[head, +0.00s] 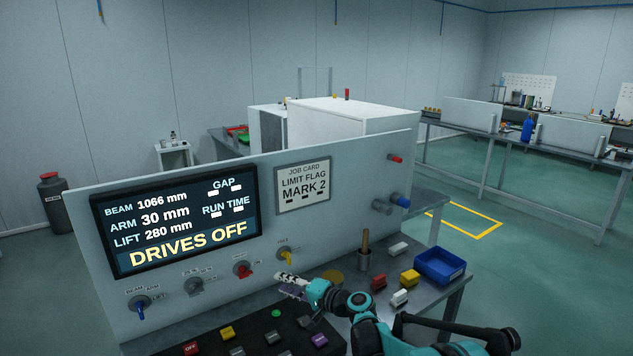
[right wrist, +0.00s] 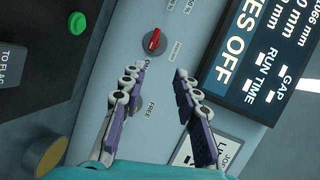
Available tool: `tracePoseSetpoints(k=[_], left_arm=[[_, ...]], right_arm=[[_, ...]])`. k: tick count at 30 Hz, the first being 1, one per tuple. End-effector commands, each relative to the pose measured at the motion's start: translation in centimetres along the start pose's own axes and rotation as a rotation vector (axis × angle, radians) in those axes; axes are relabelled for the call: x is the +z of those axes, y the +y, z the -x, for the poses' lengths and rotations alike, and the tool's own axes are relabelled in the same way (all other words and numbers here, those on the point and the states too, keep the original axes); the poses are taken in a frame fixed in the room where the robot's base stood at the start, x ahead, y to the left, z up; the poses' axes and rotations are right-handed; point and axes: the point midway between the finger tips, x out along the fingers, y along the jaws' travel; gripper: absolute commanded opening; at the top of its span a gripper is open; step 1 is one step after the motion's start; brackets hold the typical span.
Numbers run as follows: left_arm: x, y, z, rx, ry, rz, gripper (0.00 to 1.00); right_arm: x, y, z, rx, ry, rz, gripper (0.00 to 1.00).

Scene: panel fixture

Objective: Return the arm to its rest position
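My right arm (head: 372,325) comes in from the lower right in the head view. Its teal and white gripper (head: 281,284) is in front of the lower panel, just below the yellow knob (head: 287,256). In the right wrist view my right gripper (right wrist: 154,84) has its two purple-padded fingers spread apart with nothing between them. The panel face (right wrist: 200,30) lies beyond the fingertips, with a red knob (right wrist: 155,42) past them. My left gripper does not show.
The panel (head: 330,220) carries a screen (head: 180,220) reading DRIVES OFF, a job card (head: 303,186) and several knobs. On the bench are a wooden handle (head: 365,242), small red, yellow and white blocks, and a blue bin (head: 440,266). Push buttons stand below the gripper.

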Motion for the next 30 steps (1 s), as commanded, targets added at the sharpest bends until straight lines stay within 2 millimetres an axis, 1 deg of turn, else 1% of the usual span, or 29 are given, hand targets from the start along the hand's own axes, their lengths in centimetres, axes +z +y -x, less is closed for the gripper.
tracePoseSetpoints(k=[1,5,6,8,9,11,12,13,14,15,17,18,20,21,23,24,27,30], left_arm=[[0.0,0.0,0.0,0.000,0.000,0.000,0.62],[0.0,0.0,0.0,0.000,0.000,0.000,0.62],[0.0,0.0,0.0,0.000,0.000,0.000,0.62],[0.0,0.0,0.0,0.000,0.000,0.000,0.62],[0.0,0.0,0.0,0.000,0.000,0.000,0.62],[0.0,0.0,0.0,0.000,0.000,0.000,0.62],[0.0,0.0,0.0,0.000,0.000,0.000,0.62],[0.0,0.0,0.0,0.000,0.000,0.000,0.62],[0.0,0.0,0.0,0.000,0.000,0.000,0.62],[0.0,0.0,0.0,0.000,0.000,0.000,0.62],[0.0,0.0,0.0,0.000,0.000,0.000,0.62],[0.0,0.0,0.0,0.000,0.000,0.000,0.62],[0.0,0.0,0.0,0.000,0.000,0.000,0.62],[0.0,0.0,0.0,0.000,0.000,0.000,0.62],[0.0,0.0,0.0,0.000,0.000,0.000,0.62],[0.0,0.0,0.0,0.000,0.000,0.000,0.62],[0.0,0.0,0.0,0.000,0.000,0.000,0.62],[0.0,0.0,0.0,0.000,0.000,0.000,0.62]], right_arm=[[0.6,-1.1,2.0,0.050,0.003,0.042,0.31],[2.1,-2.6,6.9,0.185,0.006,0.150,0.31],[2.8,-2.9,8.5,0.227,0.007,0.183,0.31],[3.7,-3.1,11.0,0.290,0.009,0.231,0.31],[4.3,-3.1,12.8,0.333,0.010,0.262,0.31],[5.5,-3.0,15.5,0.399,0.010,0.309,0.31],[6.2,-2.9,17.3,0.441,0.010,0.339,0.31],[6.8,-2.7,18.6,0.475,0.010,0.363,0.31],[7.4,-2.4,20.1,0.508,0.010,0.385,0.31],[8.2,-2.1,21.9,0.552,0.011,0.415,0.31],[9.5,-1.4,24.8,0.619,0.012,0.458,0.31],[10.3,-0.8,26.6,0.664,0.012,0.487,0.31],[11.6,0.2,29.5,0.731,0.011,0.529,0.31],[12.4,0.9,31.3,0.777,0.010,0.557,0.31],[13.7,2.1,34.1,0.845,0.010,0.597,0.31],[14.4,2.9,35.8,0.888,0.010,0.622,0.31],[15.9,4.8,39.4,0.982,0.009,0.676,0.31],[17.0,6.2,41.9,1.052,0.007,0.713,0.31]])
